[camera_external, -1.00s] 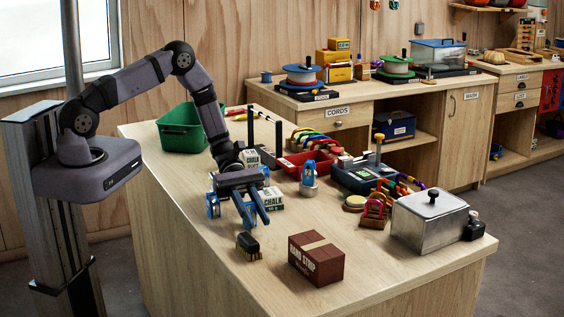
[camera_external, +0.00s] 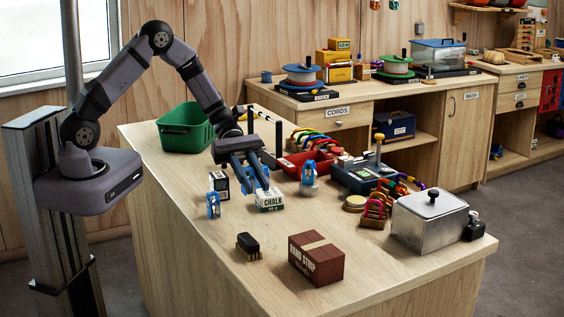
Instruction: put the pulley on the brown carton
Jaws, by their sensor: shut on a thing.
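The brown carton (camera_external: 316,262), with a tan strip across its top and white lettering, sits near the front edge of the table. My gripper (camera_external: 256,181) is above the table behind it, left of its middle, and well apart from it. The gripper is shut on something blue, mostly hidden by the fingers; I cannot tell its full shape. A blue-and-grey pulley-like piece (camera_external: 309,175) stands upright to the right of the gripper. Another blue piece (camera_external: 213,206) stands to the left of it.
A white-and-green chalk box (camera_external: 269,201) is just below the gripper in the picture, and a black-and-white box (camera_external: 219,184) is left. A brush (camera_external: 248,246) lies left of the carton. A metal box (camera_external: 428,221) is right, a green bin (camera_external: 184,129) back left. The carton's top is clear.

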